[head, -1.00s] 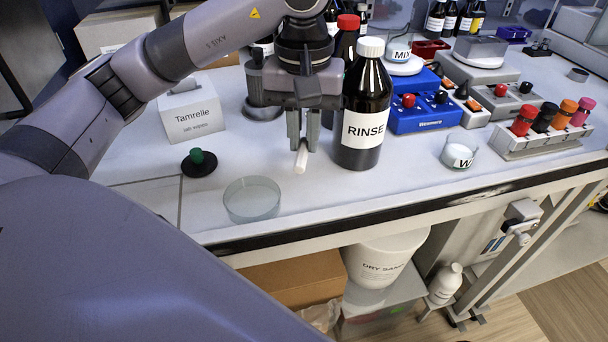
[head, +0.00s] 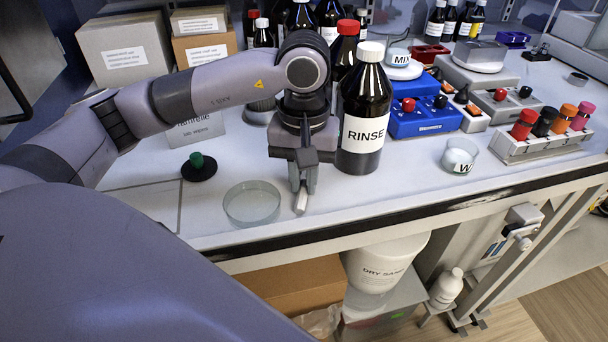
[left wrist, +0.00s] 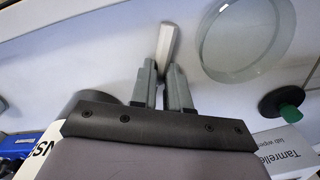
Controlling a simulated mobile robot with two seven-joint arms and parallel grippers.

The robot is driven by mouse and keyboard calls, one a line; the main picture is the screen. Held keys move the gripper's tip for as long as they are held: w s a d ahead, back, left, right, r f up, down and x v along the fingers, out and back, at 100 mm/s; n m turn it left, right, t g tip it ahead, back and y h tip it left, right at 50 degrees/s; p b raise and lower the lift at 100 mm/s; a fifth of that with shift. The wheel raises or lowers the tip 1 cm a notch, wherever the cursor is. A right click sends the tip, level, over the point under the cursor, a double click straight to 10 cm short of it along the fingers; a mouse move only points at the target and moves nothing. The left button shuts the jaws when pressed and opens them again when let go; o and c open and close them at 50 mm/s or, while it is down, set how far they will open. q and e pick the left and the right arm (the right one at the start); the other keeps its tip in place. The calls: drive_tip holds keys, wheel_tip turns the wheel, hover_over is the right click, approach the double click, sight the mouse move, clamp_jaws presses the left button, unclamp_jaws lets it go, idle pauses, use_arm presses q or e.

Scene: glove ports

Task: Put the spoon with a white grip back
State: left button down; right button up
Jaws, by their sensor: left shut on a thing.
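My left gripper (head: 303,187) is over the bench between the glass dish and the RINSE bottle, pointing down. It is shut on the spoon with a white grip (head: 301,203), whose pale grip sticks out past the fingertips toward the bench's front. The left wrist view shows the fingers (left wrist: 168,80) closed around the same white grip (left wrist: 168,42). The spoon's other end is hidden by the gripper. I cannot tell whether the spoon touches the bench. My right gripper is not in view.
A round glass dish (head: 252,204) lies left of the gripper, and the brown RINSE bottle (head: 365,110) stands close on its right. A green-knobbed black disc (head: 198,168) is further left. A beaker marked W (head: 460,155) and a rack of capped vials (head: 545,145) are at right.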

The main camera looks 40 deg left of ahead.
sight(304, 186)
use_arm(q)
drive_tip(key=c, duration=1.1)
unclamp_jaws()
wheel_tip(304, 186, up, 12)
drive_tip(key=p, duration=0.1)
drive_tip(key=shift+r, duration=0.15)
drive_tip(key=shift+d, duration=0.1)
